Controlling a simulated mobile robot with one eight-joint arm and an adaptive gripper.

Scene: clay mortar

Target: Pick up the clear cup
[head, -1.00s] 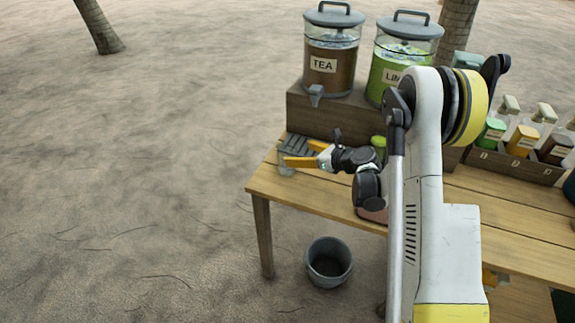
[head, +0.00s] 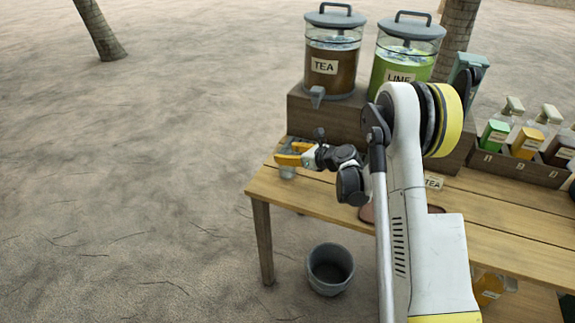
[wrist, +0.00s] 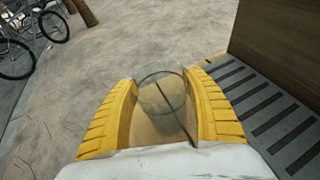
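The clear cup (wrist: 162,95) is see-through and stands at the left end of the wooden table (head: 470,225). In the head view the cup (head: 287,173) shows just below my gripper's fingertips, partly hidden by them. My gripper (head: 289,154) has yellow fingers, spread apart. In the wrist view the fingers (wrist: 160,108) lie on either side of the cup, with its round rim between them. They are very close to its sides; I cannot clearly see contact.
A slotted drip tray (wrist: 275,115) lies beside the right finger, below a wooden riser (head: 300,112). Tea (head: 333,55) and lime (head: 405,58) dispensers stand on the riser. Bottles fill a crate (head: 520,167) at right. A grey bucket (head: 330,270) stands on the sand.

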